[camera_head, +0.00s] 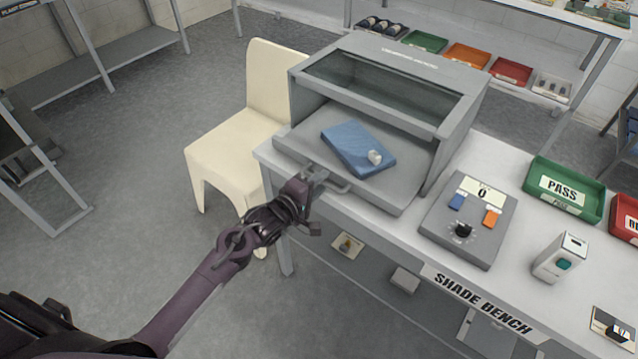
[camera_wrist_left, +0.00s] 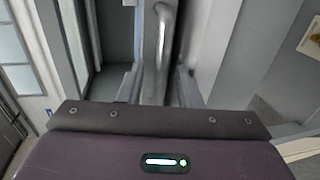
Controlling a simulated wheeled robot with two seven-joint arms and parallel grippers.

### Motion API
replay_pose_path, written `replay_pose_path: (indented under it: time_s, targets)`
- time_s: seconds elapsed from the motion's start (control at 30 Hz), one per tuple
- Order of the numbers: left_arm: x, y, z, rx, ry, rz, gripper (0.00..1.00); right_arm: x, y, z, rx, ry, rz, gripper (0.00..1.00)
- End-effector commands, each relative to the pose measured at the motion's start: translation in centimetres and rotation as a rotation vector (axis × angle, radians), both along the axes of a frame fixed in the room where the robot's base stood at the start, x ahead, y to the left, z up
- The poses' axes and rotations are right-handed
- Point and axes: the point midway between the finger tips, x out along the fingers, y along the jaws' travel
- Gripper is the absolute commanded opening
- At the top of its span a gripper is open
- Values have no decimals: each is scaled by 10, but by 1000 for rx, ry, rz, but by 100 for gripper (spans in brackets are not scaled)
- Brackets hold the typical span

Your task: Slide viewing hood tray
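The grey viewing hood (camera_head: 382,58) stands on the bench with a dark window in its sloped top. Its grey tray (camera_head: 412,178) sticks out of the front opening. A blue pad (camera_head: 347,146) with a small whitish piece (camera_head: 375,157) lies on the tray. A bar handle (camera_head: 340,187) is on the tray's front edge. My left gripper (camera_head: 318,180) is at the handle's left part. In the left wrist view, the open fingers (camera_wrist_left: 158,86) are either side of the handle bar (camera_wrist_left: 161,45), with gaps visible. My right gripper is out of view.
Right of the hood on the white bench are a grey control box (camera_head: 468,222), a white device (camera_head: 560,257) and a green PASS bin (camera_head: 565,190). A cream chair (camera_head: 255,110) stands close to the bench's left end.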

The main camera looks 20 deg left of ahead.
Motion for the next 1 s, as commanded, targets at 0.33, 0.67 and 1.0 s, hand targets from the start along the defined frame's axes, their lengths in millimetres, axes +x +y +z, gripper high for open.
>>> replay_pose_path:
  time_s: [0.33,0.67,1.0]
  targets:
    - [0,0,0,0,1,0,14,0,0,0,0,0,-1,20]
    - [0,0,-1,0,1,0,0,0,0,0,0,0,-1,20]
    - [36,-12,-2,-2,-1,3,0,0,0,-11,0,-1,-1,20]
